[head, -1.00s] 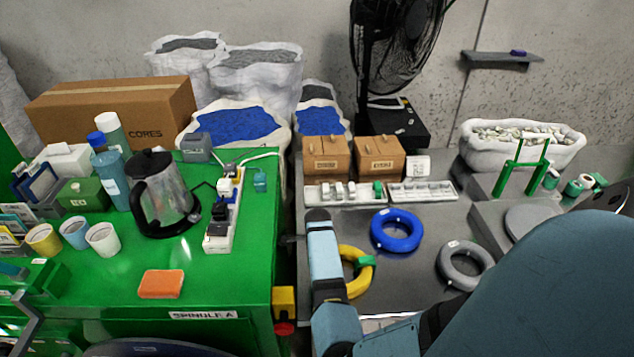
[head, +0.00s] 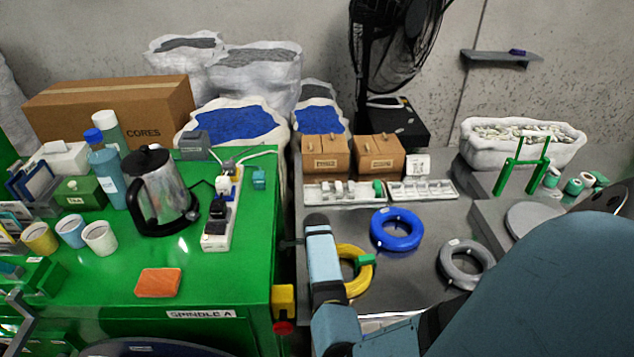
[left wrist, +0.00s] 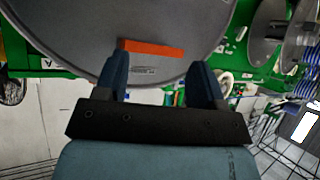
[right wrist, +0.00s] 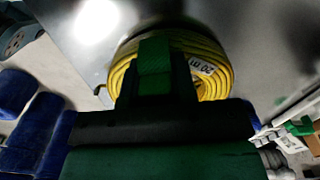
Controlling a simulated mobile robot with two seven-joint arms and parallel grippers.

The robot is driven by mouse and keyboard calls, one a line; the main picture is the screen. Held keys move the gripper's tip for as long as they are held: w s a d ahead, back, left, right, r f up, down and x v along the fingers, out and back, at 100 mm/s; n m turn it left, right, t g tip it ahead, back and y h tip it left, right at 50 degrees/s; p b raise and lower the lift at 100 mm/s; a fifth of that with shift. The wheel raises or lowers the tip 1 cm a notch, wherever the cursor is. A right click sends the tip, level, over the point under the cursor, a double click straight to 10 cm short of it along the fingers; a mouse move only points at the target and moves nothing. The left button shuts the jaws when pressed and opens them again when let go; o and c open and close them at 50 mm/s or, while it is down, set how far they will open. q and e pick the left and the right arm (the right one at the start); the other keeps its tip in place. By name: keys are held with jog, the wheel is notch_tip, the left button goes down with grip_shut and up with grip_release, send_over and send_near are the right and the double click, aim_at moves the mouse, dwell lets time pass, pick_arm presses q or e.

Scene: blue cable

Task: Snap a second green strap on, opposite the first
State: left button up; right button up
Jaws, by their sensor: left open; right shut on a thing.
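The yellow cable coil (head: 357,284) lies on the grey bench, partly hidden by my right arm. A green strap (head: 365,260) sits on its right side. In the right wrist view the coil (right wrist: 215,55) fills the space ahead, with a "20 m" label. My right gripper (right wrist: 157,68) is shut on a green strap (right wrist: 155,60) at the coil's near side. Whether that strap is fully closed round the coil cannot be told. The head view hides these fingertips. My left gripper (left wrist: 160,75) is open and empty, seen only in the left wrist view.
A blue coil (head: 397,230) and a grey coil (head: 466,262) lie on the bench nearby. Behind them is a white tray (head: 345,198) holding a green piece. A green upright frame (head: 520,165) stands right. The green table carries a kettle (head: 160,190) and an orange sponge (head: 158,282).

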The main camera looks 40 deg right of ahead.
jog(key=shift+f, duration=0.1)
dwell(0.3)
jog(key=shift+f, duration=0.25)
jog(key=shift+r, duration=0.1)
jog(key=shift+r+p, duration=0.55)
jog(key=shift+p, duration=0.15)
jog(key=shift+f, duration=0.3)
dwell(0.3)
jog(key=shift+f, duration=0.25)
jog(key=shift+f, duration=0.1)
dwell(0.4)
